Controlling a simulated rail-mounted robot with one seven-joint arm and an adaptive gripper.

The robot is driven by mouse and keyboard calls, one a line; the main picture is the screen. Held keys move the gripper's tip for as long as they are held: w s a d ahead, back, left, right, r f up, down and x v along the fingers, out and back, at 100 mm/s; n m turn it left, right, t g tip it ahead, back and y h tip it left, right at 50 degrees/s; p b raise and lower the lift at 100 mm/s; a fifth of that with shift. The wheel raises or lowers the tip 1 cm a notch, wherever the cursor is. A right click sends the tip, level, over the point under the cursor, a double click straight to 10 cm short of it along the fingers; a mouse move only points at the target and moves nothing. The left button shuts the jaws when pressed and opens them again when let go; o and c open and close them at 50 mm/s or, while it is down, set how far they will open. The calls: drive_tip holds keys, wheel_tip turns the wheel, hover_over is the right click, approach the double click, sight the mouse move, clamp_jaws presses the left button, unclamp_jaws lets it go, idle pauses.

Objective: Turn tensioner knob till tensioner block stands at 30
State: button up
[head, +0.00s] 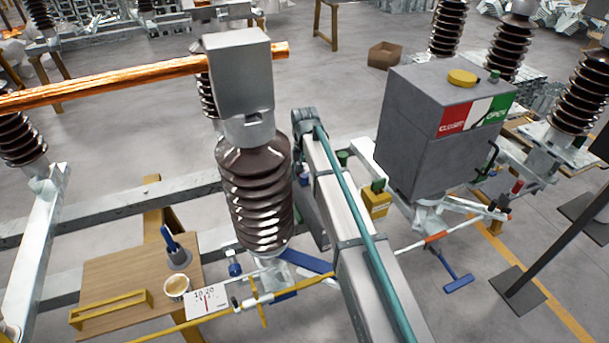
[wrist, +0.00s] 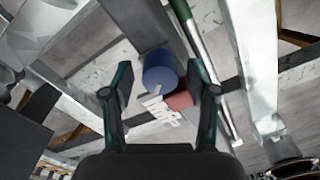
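In the wrist view my gripper (wrist: 160,78) is open. A blue cylindrical knob (wrist: 160,68) shows between its two fingertips, with a visible gap on each side. I cannot tell how far ahead of the tips it is. A red cylinder (wrist: 179,101) and white marks lie just beside the knob. In the head view a white card (head: 208,302) reads 10 and 20 and has a red line. A small blue part (head: 235,269) sits above it. I cannot tell which part is the tensioner block or read its setting. My gripper cannot be made out in the head view.
A brown ribbed insulator (head: 257,195) stands in the middle. A grey box (head: 425,135) marked CLOSED and OPEN stands right. A wooden board (head: 115,265) carries a cup (head: 177,287) and a yellow bracket (head: 110,308). Metal beams and rods crowd the space around the knob.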

sight(305, 174)
wheel_tip(305, 174, up, 12)
idle(0.8)
